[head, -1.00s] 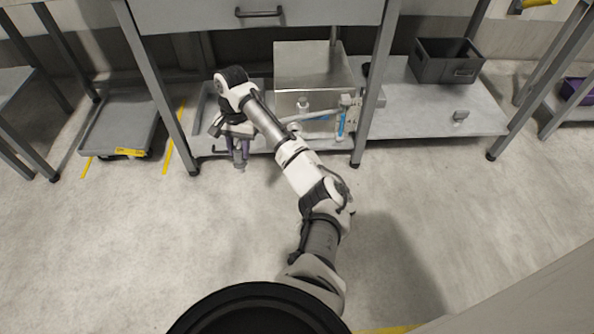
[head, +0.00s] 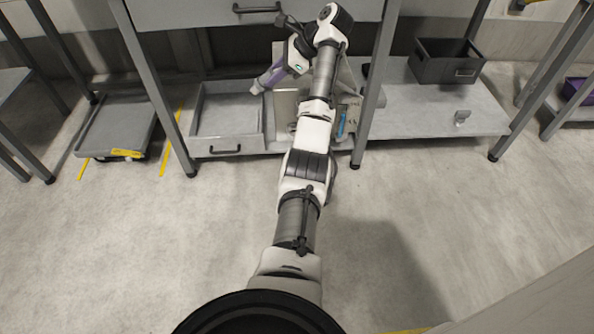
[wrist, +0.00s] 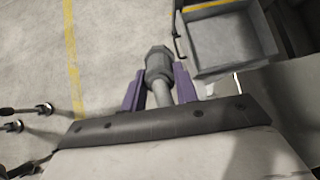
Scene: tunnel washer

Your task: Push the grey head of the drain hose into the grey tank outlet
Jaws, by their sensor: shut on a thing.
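My gripper (head: 272,76) is raised beside the steel tank, its purple fingers pointing down and left. In the wrist view its fingers (wrist: 160,88) are closed around the grey head of the drain hose (wrist: 158,62), which sticks out beyond the fingertips. The head (head: 257,87) also shows as a small grey end in the head view, above the open drawer and apart from the tank. The steel tank (head: 285,106) stands on the low shelf, largely hidden behind my arm. I cannot clearly make out its grey outlet; the tank does not show clearly in the wrist view.
A grey open drawer (head: 228,148) lies left of the tank and looks empty. A table leg (head: 372,90) stands right of my arm. A dark crate (head: 447,74) and a small grey block (head: 461,117) sit on the right shelf. The floor in front is clear.

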